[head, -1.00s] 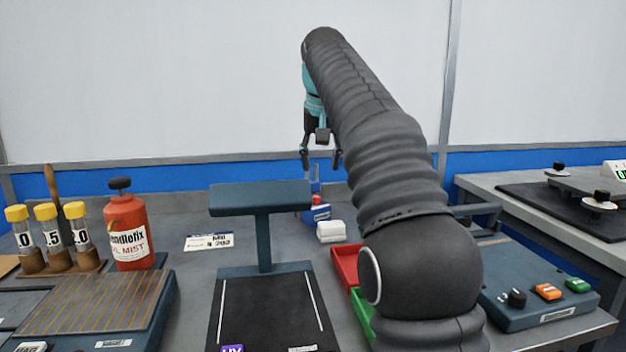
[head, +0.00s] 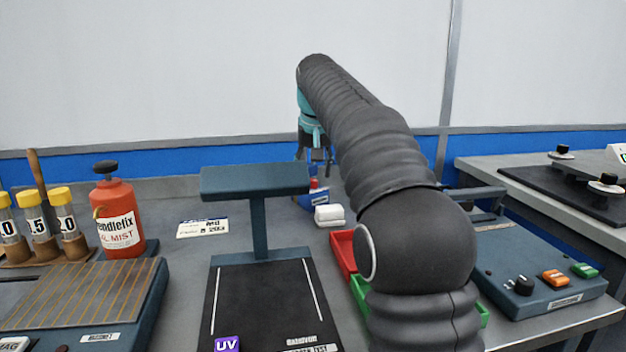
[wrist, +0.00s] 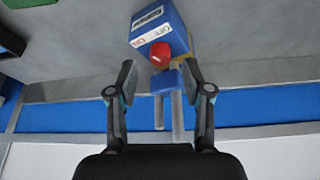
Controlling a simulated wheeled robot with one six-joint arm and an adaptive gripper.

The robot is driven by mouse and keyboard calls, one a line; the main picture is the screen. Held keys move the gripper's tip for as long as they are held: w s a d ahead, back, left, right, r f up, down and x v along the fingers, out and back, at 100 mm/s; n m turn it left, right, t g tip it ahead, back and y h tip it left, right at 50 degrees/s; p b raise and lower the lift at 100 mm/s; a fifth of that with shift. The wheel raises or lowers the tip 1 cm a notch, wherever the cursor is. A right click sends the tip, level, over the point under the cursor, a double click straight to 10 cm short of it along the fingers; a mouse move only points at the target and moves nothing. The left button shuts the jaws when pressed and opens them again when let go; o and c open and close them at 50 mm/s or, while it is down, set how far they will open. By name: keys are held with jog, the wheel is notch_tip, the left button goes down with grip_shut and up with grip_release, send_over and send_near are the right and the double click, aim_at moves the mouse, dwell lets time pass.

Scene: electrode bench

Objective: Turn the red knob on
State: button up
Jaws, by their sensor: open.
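The red knob (wrist: 160,54) sits on a blue box (wrist: 160,22) with a small white label marked in red and dark letters beside it. In the head view the knob (head: 314,183) and box (head: 319,198) stand at the back of the bench, partly behind my gripper. My gripper (wrist: 160,76) is open and empty, its two fingertips to either side of and just short of the knob in the wrist view. In the head view my gripper (head: 315,162) hangs pointing down above the box. I cannot tell whether a fingertip touches the knob.
A white block (head: 329,215) lies beside the blue box. A dark T-shaped stand (head: 258,225) is to the left, with a red bottle (head: 120,220) beyond. Red (head: 342,250) and green (head: 362,293) trays lie under my arm.

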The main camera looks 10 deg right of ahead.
aim_at(313, 183)
jog(key=shift+x, duration=1.4)
grip_shut()
jog(key=shift+r+n+y+p, duration=0.1)
jog(key=shift+n+y+p, duration=0.25)
jog(key=shift+n, duration=0.35)
jog(key=shift+d+n+y, duration=0.15)
jog(key=shift+n+y, duration=0.7)
jog(key=shift+n, duration=1.35)
